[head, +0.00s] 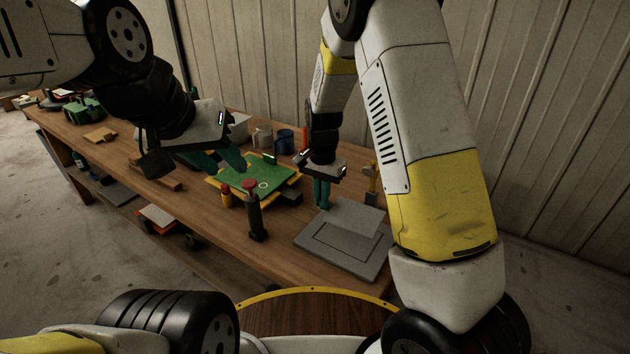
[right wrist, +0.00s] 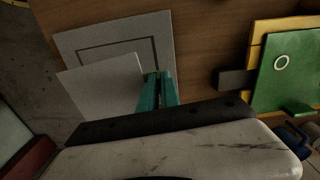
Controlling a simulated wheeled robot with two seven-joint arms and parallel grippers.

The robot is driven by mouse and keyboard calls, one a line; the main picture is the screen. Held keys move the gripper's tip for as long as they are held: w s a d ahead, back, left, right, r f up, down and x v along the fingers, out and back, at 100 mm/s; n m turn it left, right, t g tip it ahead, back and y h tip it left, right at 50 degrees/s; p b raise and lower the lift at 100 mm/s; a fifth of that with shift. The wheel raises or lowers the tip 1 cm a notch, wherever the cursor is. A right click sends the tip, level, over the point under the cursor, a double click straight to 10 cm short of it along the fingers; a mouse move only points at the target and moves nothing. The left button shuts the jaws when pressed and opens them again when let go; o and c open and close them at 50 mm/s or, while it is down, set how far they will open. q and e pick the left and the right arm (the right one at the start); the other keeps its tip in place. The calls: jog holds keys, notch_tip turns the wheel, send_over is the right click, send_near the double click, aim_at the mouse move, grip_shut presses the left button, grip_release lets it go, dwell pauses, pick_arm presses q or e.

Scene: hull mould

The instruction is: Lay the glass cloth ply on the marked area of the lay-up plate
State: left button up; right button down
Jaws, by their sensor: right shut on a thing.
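The glass cloth ply (head: 354,216) is a pale grey flat sheet, also in the right wrist view (right wrist: 102,88). My right gripper (head: 322,200) is shut on the ply's edge, its teal fingers (right wrist: 157,88) pointing down. The lay-up plate (head: 373,270) is a grey slab at the table's near right, also in the right wrist view (right wrist: 75,42). A dark rectangular outline marks its area (head: 335,246). The ply covers part of the plate and outline and reaches past one plate edge. I cannot tell whether it touches the plate. My left gripper (head: 217,160) is open and empty, left of the plate.
A green board on a yellow base (head: 258,174) lies left of the plate. A dark bottle with a red top (head: 254,212) and a small yellow-red bottle (head: 226,197) stand before it. A blue can (head: 284,141) is behind. A yellow-topped tool (head: 371,178) stands behind the plate.

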jog(key=m, duration=0.1)
send_over(318, 225)
jog(key=shift+w+d+f, duration=0.1)
jog(key=shift+w+f, duration=0.05)
jog(key=shift+f, duration=1.2)
jog(key=shift+w+f, duration=0.1)
jog(key=shift+f, duration=1.2)
jog(key=shift+s, duration=0.2)
jog(key=shift+f, duration=0.7)
jog(key=c, duration=0.9)
grip_release()
jog(key=shift+c, duration=0.2)
jog(key=shift+r, duration=0.1)
